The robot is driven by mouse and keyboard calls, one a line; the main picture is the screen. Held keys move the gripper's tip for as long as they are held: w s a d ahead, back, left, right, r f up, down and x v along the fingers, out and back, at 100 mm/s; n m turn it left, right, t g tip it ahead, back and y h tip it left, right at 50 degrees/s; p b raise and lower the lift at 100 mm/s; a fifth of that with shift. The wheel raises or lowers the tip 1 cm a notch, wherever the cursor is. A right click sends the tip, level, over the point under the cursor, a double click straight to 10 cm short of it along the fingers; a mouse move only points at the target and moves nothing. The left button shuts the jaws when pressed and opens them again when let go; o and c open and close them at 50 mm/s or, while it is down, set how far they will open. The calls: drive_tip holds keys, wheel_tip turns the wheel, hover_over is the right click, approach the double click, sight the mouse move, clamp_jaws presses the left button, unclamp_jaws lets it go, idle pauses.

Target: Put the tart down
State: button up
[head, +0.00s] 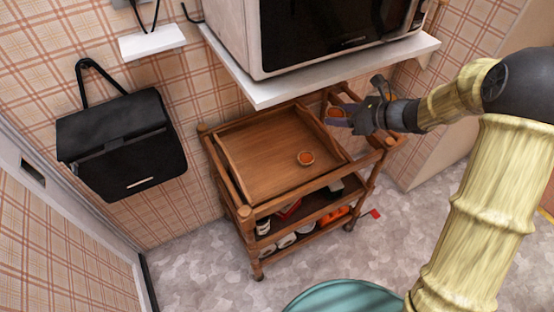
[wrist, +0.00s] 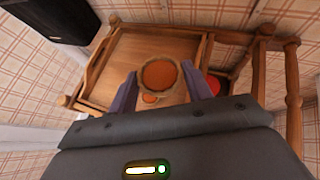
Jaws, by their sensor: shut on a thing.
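A small round tart (wrist: 159,75) with an orange filling and pale crust sits between the two fingers of my gripper (wrist: 163,90) in the wrist view. In the head view my gripper (head: 337,116) is shut on this tart (head: 335,112) at the right side of the wooden cart, apparently above its top level.
The cart's lower shelf (head: 325,205) holds several cans and orange items. A white shelf (head: 340,70) with a microwave (head: 330,30) overhangs the cart's back. A black bag (head: 122,145) hangs on the left wall. Most of the tray's top is bare.

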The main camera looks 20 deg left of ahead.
drive_tip(key=s+a+f+n+b, duration=0.1)
drive_tip(key=s+a+f+b, duration=0.25)
drive_tip(key=a+b, duration=0.65)
drive_tip(key=g+b, duration=0.2)
drive_tip(key=b, duration=0.9)
hover_over(267, 165)
wheel_tip(267, 165, down, 3)
drive_tip(key=shift+w+r+n, duration=0.1)
drive_tip(key=shift+n, duration=0.2)
wheel_tip(267, 165, down, 6)
drive_tip(key=b, duration=0.4)
drive_tip(key=shift+f, duration=0.25)
drive_tip(key=shift+f+b, duration=1.25)
drive_tip(key=shift+f, duration=0.6)
